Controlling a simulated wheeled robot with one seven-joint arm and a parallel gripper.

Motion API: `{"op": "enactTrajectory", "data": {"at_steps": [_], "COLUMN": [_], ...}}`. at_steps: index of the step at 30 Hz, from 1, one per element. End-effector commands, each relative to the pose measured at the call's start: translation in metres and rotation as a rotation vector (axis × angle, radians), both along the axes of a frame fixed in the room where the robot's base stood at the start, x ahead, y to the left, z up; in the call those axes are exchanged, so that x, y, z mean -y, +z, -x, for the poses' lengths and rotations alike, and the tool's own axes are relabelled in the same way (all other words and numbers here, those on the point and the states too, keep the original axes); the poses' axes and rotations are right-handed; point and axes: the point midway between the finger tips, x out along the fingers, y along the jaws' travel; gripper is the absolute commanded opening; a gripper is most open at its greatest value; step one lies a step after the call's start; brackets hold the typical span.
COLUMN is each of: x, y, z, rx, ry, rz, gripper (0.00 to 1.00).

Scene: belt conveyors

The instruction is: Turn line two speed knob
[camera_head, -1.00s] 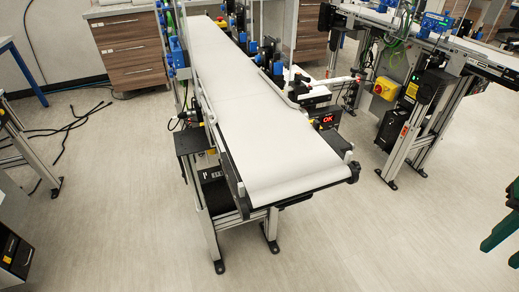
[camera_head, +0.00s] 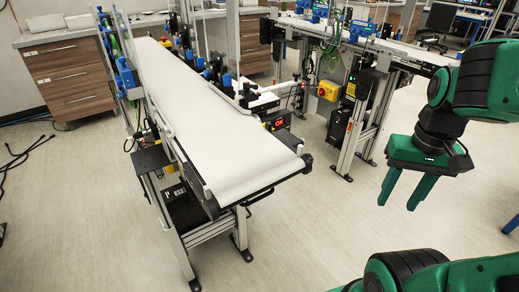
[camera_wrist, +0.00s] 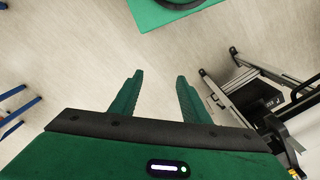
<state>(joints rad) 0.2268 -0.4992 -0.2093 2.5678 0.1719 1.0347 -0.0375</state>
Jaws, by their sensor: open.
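My gripper (camera_head: 397,205) hangs at the right of the head view, fingers pointing down, open and empty. It is over open floor, to the right of the near conveyor and touching nothing. In the wrist view its two green fingers (camera_wrist: 160,76) are apart with only floor between them. A white belt conveyor (camera_head: 215,135) runs through the middle of the head view. A second conveyor (camera_head: 400,48) stands behind on the right, with a yellow box with a red button (camera_head: 328,91) near it. I cannot make out a speed knob or tell which line is two.
A black box with a red lit display (camera_head: 279,121) sits beside the near belt. Metal conveyor legs (camera_head: 354,135) stand on the floor. In the wrist view a conveyor frame (camera_wrist: 250,82) is at the right. Wooden drawers (camera_head: 65,75) stand at the back left. Floor between is clear.

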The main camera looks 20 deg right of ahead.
Motion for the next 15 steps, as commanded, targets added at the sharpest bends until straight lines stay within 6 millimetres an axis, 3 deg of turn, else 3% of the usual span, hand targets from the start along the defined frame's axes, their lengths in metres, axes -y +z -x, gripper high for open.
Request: {"op": "enactTrajectory", "data": {"at_steps": [5, 10, 15], "x": [-0.01, -0.015, -0.035], "y": [-0.016, -0.04, -0.065], "z": [-0.057, -0.137, -0.213], "rx": [0.07, 0.206, 0.371], "ry": [0.175, 0.416, 0.625], "rz": [0.024, 0.043, 0.034], "gripper": [0.42, 0.42, 0.42]}}
